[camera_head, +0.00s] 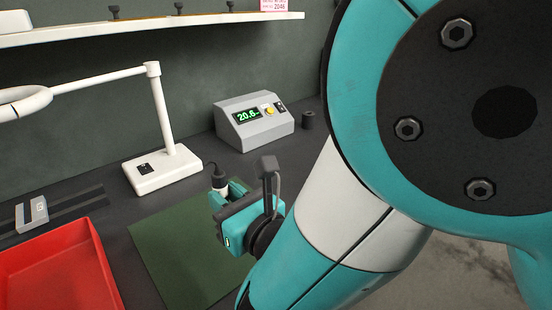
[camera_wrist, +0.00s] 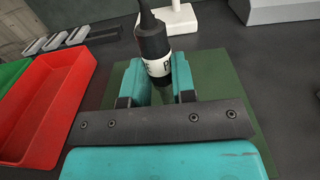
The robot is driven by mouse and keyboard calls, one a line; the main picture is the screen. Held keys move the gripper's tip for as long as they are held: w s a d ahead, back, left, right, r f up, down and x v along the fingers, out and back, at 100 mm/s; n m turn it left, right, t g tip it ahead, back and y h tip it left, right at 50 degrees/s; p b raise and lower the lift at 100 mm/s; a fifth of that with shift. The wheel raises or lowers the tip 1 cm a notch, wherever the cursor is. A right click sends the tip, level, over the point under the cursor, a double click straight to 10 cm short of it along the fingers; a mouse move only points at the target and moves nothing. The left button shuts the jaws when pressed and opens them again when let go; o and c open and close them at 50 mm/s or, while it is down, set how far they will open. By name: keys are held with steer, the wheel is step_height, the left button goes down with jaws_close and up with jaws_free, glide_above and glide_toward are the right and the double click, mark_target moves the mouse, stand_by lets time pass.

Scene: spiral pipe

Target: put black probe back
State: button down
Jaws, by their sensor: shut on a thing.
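The black probe (camera_wrist: 153,41) is a black cylinder with a white lettered band and a cable at its top. My gripper (camera_wrist: 158,88) is shut on it, and the probe stands roughly upright between the two teal fingers. In the head view the probe (camera_head: 219,178) shows at the far side of my gripper (camera_head: 226,190), above the green mat (camera_head: 165,250). The probe's lower end is hidden behind the gripper. A grey meter (camera_head: 253,122) with a green display reading about 20.6 stands at the back. A small dark cylinder (camera_head: 308,120), perhaps a holder, stands right of it.
A white lamp (camera_head: 165,168) stands behind the mat, left of the meter. A red tray (camera_head: 60,268) lies at the left, with a grey sliding piece on a dark rail (camera_head: 32,214) behind it. A shelf (camera_head: 140,27) hangs above the back.

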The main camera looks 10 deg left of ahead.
step_height(320, 180, down, 5)
steer(key=b, duration=0.4)
steer(key=shift+f, duration=0.15)
steer(key=c, duration=1.4)
jaws_free()
steer(key=shift+f, duration=0.1)
steer(key=o, duration=0.5)
steer(key=shift+c, duration=0.2)
